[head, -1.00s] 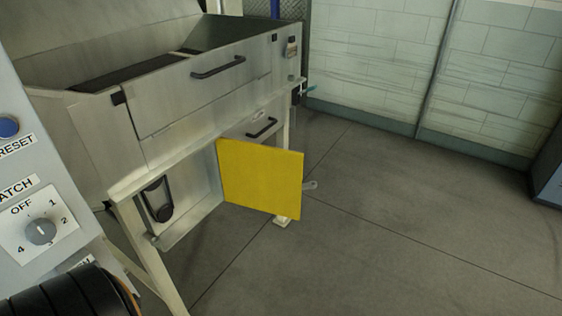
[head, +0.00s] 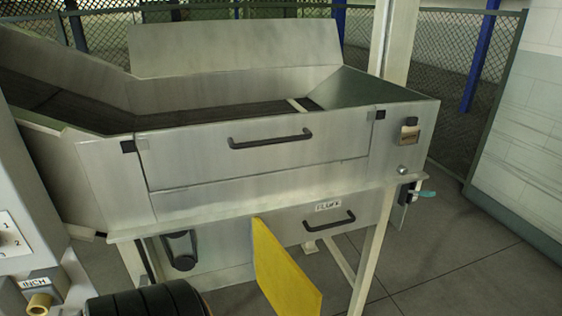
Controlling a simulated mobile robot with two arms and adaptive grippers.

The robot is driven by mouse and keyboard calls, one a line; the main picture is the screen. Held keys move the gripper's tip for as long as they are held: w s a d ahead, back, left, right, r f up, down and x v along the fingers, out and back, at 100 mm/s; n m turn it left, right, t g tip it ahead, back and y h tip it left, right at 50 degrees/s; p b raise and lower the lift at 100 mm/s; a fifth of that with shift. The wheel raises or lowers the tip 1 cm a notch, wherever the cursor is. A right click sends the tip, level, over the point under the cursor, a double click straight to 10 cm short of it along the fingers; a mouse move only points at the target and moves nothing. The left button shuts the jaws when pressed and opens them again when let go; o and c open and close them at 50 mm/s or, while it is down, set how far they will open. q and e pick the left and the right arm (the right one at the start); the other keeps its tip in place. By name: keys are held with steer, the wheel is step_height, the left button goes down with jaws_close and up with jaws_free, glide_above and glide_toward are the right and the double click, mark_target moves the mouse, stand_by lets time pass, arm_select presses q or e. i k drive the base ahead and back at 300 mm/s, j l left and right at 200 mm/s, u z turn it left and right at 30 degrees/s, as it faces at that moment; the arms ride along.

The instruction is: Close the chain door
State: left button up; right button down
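The chain door is a yellow panel (head: 283,272) on the lower front of the metal machine (head: 215,190). It stands open, swung out toward me, and its lower part is cut off by the bottom edge of the head view. Behind it, below the tabletop rim, is an opening with a dark oval part (head: 180,250) at its left. A black ribbed arm link of mine shows at the bottom left. Neither of my grippers is in view.
A drawer front with a black handle (head: 270,139) sits above the door, and a smaller handle (head: 329,221) is right of it. A grey control panel (head: 20,210) stands close at left. Open floor (head: 450,270) lies at right, before a mesh fence (head: 440,100).

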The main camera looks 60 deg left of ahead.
mark_target(290, 293)
steer(key=i+l+u, duration=0.1)
steer(key=u, duration=0.3)
steer(key=i+l+u, duration=0.15)
steer(key=u, duration=0.3)
steer(key=i+l+u, duration=0.2)
steer(key=u, duration=0.2)
steer(key=i+l+u, duration=0.15)
steer(key=u, duration=0.3)
steer(key=l+u, duration=0.4)
